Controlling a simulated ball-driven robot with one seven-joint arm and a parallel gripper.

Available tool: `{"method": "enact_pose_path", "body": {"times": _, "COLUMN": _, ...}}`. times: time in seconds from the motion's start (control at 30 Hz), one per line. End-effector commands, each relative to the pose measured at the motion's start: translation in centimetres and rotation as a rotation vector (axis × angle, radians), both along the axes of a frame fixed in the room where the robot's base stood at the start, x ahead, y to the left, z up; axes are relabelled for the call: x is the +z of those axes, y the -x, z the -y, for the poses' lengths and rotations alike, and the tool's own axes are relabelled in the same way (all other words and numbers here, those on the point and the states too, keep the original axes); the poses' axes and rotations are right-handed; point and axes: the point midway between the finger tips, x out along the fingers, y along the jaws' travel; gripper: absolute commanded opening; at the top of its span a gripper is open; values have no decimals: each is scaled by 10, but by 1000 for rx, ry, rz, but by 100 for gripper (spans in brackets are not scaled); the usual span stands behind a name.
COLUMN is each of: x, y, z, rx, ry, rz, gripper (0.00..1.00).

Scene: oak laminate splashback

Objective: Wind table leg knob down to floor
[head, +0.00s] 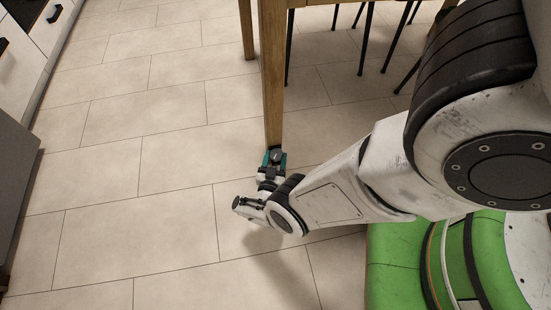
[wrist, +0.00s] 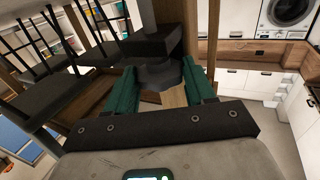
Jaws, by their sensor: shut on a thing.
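The wooden table leg (head: 272,85) stands in the upper middle of the head view, with its foot low near the tiled floor. My gripper (head: 274,158) is at the foot of this leg, its teal fingers on either side. In the wrist view, my gripper (wrist: 161,90) is shut on the dark round knob (wrist: 158,76), one teal finger on each side. A dark block (wrist: 150,44) sits beside the knob. In the head view the gripper mostly hides the knob, and I cannot tell whether it touches the floor.
A second table leg (head: 246,30) and thin black chair legs (head: 367,40) stand behind. White cabinets (head: 36,28) and a grey unit (head: 14,185) line the left side. The tiled floor (head: 130,225) left of the leg is clear.

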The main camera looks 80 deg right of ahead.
Motion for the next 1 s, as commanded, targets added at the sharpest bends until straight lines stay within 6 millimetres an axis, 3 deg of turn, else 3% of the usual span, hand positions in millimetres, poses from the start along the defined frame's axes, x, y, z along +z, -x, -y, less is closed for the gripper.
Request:
{"method": "enact_pose_path", "body": {"times": 0.07, "x": 2, "y": 0, "z": 0, "rx": -2, "ry": 8, "rz": 0, "gripper": 24}}
{"method": "enact_pose_path", "body": {"times": 0.1, "x": 2, "y": 0, "z": 0, "rx": -2, "ry": 8, "rz": 0, "gripper": 55}}
{"method": "enact_pose_path", "body": {"times": 0.37, "x": 1, "y": 0, "z": 0, "rx": -1, "ry": 5, "rz": 0, "gripper": 80}}
{"method": "enact_pose_path", "body": {"times": 0.73, "x": 1, "y": -1, "z": -7, "rx": 2, "ry": 2, "rz": 0, "gripper": 80}}
{"method": "enact_pose_path", "body": {"times": 1.0, "x": 2, "y": -2, "z": -46, "rx": 7, "ry": 2, "rz": -1, "gripper": 80}}
